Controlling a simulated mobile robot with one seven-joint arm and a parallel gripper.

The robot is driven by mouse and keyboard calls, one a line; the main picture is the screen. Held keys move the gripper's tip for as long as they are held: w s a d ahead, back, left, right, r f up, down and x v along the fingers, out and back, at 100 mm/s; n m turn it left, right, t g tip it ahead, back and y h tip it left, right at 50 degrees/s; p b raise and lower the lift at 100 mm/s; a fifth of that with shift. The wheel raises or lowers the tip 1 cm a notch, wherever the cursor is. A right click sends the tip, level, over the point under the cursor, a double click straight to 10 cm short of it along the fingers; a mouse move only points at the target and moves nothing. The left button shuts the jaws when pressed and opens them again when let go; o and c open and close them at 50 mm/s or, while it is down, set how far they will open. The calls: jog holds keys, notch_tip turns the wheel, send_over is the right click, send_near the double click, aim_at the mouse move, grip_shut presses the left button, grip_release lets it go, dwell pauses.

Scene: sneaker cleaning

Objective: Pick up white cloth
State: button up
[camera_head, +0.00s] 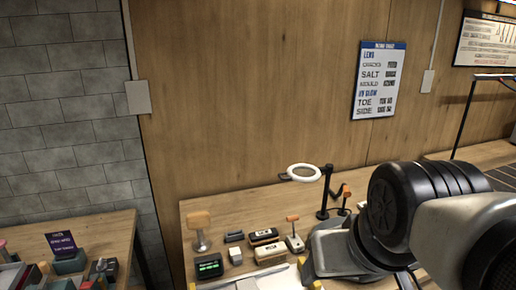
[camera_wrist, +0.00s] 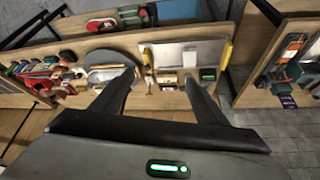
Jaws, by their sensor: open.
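A pale flat sheet-like thing (camera_wrist: 188,52) lies on the workbench between two yellow pieces in the wrist view. Its edge also shows at the bottom of the head view (camera_head: 272,279). I cannot tell whether it is the white cloth or a mat or tray; no other clear cloth shows. My gripper (camera_wrist: 160,77) is open and empty, its two dark fingers spread above the bench. The fingertips appear in front of the small items beside the pale sheet, apart from it. In the head view my arm covers the right part of the bench and the fingers are hidden.
A green-lit timer (camera_head: 208,266), small dark boxes (camera_head: 264,237), an orange-topped tool (camera_head: 293,234) and a ring lamp (camera_head: 304,173) stand on the bench (camera_head: 225,212). A grey rounded thing (camera_wrist: 108,62) lies beside the sheet. A second table (camera_head: 105,230) holds clutter at left.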

notch_tip(320, 180, up, 2)
jog(key=r, duration=0.1)
jog(key=n+g+y+b, duration=0.1)
jog(key=n+b, duration=0.2)
jog(key=b, duration=0.6)
send_near(252, 287)
jog(key=f+b, duration=0.3)
jog(key=shift+s+a, duration=0.35)
jog(key=shift+a, duration=0.05)
jog(key=shift+b+x, duration=1.05)
jog(key=shift+x, duration=1.9)
jog(key=shift+w+r, duration=0.1)
jog(key=shift+c, duration=0.4)
jog(key=c, duration=1.2)
jog(key=shift+o, duration=0.2)
jog(key=shift+r, duration=0.15)
